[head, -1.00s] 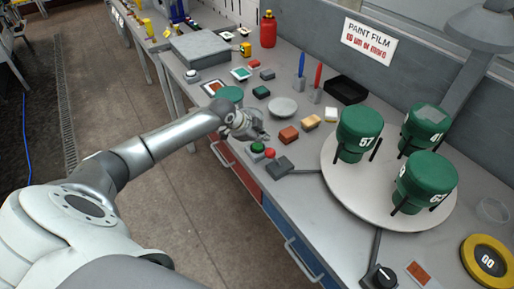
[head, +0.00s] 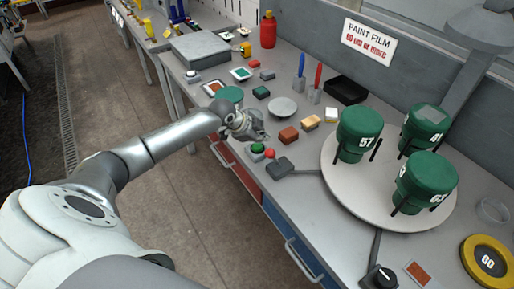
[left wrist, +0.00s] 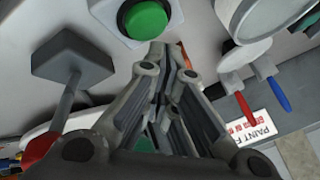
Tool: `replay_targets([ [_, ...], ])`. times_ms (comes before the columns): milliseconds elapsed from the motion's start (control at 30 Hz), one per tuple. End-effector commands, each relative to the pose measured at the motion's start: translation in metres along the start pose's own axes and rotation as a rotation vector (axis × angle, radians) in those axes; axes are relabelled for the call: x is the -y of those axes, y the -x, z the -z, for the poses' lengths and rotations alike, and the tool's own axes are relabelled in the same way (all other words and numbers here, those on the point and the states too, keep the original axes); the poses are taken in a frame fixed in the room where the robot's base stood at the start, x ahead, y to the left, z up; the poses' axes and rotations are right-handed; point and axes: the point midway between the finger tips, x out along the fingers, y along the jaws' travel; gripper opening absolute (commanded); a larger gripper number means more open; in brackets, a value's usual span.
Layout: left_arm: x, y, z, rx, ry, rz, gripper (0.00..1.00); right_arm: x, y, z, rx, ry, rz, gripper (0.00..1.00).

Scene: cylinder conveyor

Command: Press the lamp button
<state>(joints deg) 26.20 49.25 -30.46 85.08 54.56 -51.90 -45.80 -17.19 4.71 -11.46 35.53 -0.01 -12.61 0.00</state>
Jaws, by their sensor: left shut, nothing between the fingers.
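My left gripper (head: 262,133) is shut and empty above the front edge of the bench. In the left wrist view its fingertips (left wrist: 168,55) point toward a green button (left wrist: 145,16) in a pale square housing, with a gap in the picture between them. In the head view the green button (head: 257,149) sits just below the gripper; I cannot tell the exact height between them. Next to it is a red knob (head: 270,153) on a stem from a dark grey block (head: 279,168). A large grey lamp (head: 478,27) stands at the upper right. My right gripper is not in view.
A round turntable (head: 335,190) with green numbered canisters (head: 358,133) is to the right. Small coloured blocks (head: 289,134), a dish (head: 283,107) and a black tray (head: 346,90) lie behind the gripper.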

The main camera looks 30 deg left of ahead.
Motion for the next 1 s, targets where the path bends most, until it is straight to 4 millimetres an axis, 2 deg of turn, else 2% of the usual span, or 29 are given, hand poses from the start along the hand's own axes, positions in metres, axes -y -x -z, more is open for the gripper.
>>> replay_targets([
  [233, -0.0039, -0.0065, -0.0034, 0.0, 0.0, 0.0, 0.0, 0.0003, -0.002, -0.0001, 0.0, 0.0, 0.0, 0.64],
  [1000, -0.0063, -0.0107, -0.0058, 0.0, 0.0, -0.001, 0.0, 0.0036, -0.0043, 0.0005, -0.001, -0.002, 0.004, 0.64],
])
